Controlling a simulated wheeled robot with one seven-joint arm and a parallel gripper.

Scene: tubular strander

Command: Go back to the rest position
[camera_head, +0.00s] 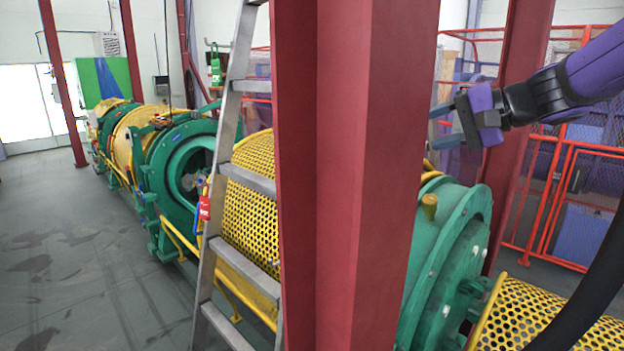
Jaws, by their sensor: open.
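My gripper (442,125) is at the upper right, on the end of my purple and black arm, which comes in from the right edge. Its two grey fingers point left and stand apart, with nothing seen between them. The fingertips are close to the right edge of the red steel column (365,170) in the picture; I cannot tell the gap in depth. The gripper shows above the green housing (445,245) of the tubular strander. The strander's large green ring (180,165) shows left of the column.
An aluminium ladder (228,180) leans left of the column. Yellow perforated guards (252,195) cover parts of the machine, with another guard (540,320) at the lower right. A red fence (560,200) stands behind my arm. The grey floor (70,240) at the left is clear.

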